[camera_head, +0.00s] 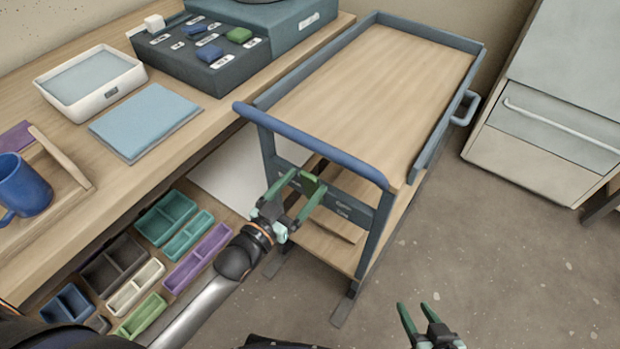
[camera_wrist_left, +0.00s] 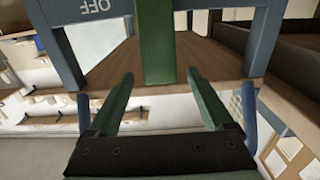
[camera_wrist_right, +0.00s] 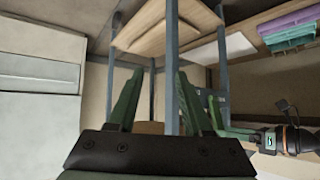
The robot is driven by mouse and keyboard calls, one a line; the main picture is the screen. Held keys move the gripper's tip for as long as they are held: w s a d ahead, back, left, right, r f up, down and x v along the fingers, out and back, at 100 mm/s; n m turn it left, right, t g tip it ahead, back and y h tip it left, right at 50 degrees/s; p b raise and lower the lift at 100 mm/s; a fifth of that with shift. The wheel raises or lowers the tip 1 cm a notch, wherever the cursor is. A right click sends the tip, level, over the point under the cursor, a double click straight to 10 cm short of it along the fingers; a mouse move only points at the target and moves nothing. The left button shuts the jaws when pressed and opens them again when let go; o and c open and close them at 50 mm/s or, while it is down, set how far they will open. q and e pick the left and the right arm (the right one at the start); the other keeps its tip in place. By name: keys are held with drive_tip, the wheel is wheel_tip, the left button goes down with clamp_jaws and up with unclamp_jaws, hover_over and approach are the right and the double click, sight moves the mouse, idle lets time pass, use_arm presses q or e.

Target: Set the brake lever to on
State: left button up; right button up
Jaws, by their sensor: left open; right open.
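The brake lever (camera_head: 309,183) is a green bar on the front crossbar of the blue-framed cart (camera_head: 262,138). In the left wrist view the lever (camera_wrist_left: 155,45) hangs upright in the picture, with the word OFF upside down on the panel to its left. My left gripper (camera_head: 305,183) is open at the lever. Its fingertips (camera_wrist_left: 158,76) lie on either side of the lever's lower end in the wrist picture; I cannot tell whether they touch it. My right gripper (camera_head: 414,308) is open and empty over the floor, right of the cart.
The cart's wooden top (camera_head: 375,85) is bare. A workbench (camera_head: 75,225) on the left carries a blue mug (camera_head: 24,186), a white basin (camera_head: 90,82) and a dark switch box (camera_head: 200,52). Coloured trays (camera_head: 166,217) sit below it. Floor right of the cart is clear.

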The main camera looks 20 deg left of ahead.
sight(308, 180)
use_arm(q)
drive_tip(key=shift+x, duration=1.6)
use_arm(e)
drive_tip(key=shift+w+r+t, duration=0.7)
drive_tip(key=shift+w+r, duration=0.55)
drive_tip(key=shift+r, duration=0.2)
use_arm(q)
drive_tip(key=shift+c, duration=0.3)
clamp_jaws()
